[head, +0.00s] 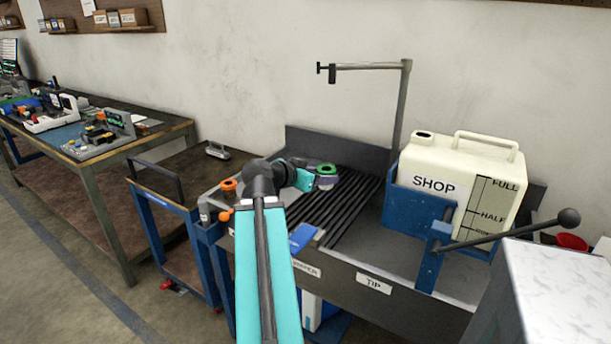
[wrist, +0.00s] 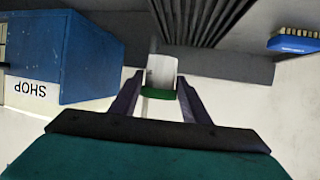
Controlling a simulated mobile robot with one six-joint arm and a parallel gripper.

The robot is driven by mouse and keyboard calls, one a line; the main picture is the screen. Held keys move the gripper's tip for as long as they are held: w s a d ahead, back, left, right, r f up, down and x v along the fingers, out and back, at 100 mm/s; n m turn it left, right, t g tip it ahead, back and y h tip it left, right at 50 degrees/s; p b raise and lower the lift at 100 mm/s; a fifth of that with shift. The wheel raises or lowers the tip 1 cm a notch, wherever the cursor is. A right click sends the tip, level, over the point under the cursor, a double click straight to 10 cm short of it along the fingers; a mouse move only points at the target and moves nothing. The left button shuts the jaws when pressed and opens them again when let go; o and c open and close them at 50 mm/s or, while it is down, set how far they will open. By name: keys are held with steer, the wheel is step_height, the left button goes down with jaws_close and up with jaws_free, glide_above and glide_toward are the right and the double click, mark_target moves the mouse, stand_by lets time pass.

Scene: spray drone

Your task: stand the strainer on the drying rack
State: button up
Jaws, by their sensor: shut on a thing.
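The strainer (head: 326,169), a pale cup with a green rim, is held above the back part of the drying rack. In the wrist view the strainer (wrist: 160,72) sits between the two fingers of my gripper (wrist: 155,86), which is shut on it near the green rim. In the head view my gripper (head: 314,179) reaches in from the left. The drying rack (head: 350,217) is a row of dark slats in the grey bench; its slats (wrist: 200,20) also show at the top of the wrist view. I cannot tell whether the strainer touches the slats.
A large cream SHOP tank (head: 460,175) stands in a blue cradle (head: 412,208) right of the rack. A metal post with an overhead arm (head: 400,110) rises behind. An orange ring (head: 229,185) sits left, and a blue item (head: 302,237) lies near the front edge.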

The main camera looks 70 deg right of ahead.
steer(key=w+a+f+n+t, duration=0.1)
steer(key=w+a+n+t, duration=0.15)
steer(key=w, duration=0.55)
steer(key=w+a+f+n+t+h, duration=0.1)
steer(key=w+a, duration=0.3)
steer(key=w, duration=0.3)
steer(key=w+a+f+n+t, duration=0.1)
steer(key=w+a+t, duration=0.15)
steer(key=w, duration=0.55)
steer(key=w+a+f+n+t+y, duration=0.1)
steer(key=w+a+f+n+t, duration=0.15)
steer(key=w+a, duration=0.6)
steer(key=w+a+f+n+t, duration=0.1)
steer(key=w+a+n+t, duration=0.2)
steer(key=w+a, duration=0.6)
steer(key=w+a+n+t+y, duration=0.2)
steer(key=w+a+n+y, duration=0.2)
steer(key=a, duration=0.8)
steer(key=w+a+n+t+y, duration=0.2)
steer(key=w+a+n+y, duration=0.2)
steer(key=a, duration=0.9)
steer(key=w+a+n+t+y, duration=0.3)
steer(key=w+a, duration=0.5)
steer(key=a, duration=0.5)
steer(key=shift+w+a+r+n+y+p, duration=0.2)
steer(key=shift+w+n+y+p, duration=0.25)
steer(key=shift+n+y, duration=0.4)
steer(key=shift+a, duration=0.1)
